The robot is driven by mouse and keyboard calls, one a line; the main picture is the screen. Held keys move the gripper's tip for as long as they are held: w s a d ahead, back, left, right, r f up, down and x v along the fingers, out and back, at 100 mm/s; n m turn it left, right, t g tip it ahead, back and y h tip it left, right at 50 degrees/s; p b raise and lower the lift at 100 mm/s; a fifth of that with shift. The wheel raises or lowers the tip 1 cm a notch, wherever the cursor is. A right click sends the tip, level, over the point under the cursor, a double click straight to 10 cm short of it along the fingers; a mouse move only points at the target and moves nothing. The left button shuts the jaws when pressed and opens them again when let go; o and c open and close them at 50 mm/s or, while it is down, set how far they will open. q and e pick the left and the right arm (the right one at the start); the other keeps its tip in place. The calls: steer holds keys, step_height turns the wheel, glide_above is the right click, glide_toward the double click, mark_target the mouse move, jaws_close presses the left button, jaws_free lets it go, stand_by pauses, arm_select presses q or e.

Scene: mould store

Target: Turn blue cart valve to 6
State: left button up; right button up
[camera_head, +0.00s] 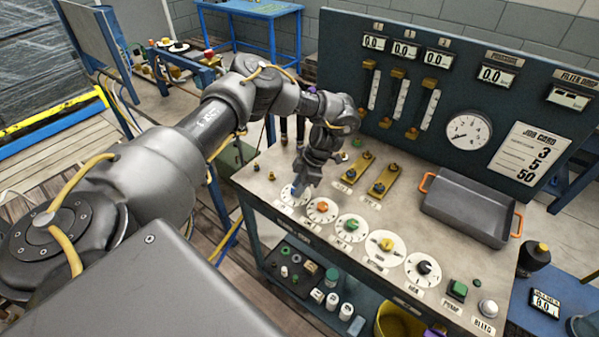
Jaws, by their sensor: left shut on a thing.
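A row of round white dials with coloured knobs runs along the front of the cart top (440,195). My left gripper (301,184) comes down from above onto the leftmost dial (289,196) and is shut on its knob. The fingers cover most of that knob. A hint of blue shows at the fingertips. The numbers on the dial are too small to read, so I cannot tell its setting. My right gripper is not in view.
An orange knob (323,207) sits close to the right of my left gripper, then green (351,225), yellow (386,244) and black (424,267) knobs. Two brass valves (382,182) and a grey tray (465,208) stand behind. An upright panel (420,60) with gauges and a job card (530,152) rises at the back.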

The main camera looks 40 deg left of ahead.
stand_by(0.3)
arm_select(q)
steer(key=o, duration=1)
steer(key=shift+c, duration=0.2)
steer(key=b+v, duration=0.1)
steer(key=v, duration=0.9)
steer(key=shift+d+r, duration=0.15)
steer(key=shift+r, duration=0.2)
steer(key=shift+w, duration=0.1)
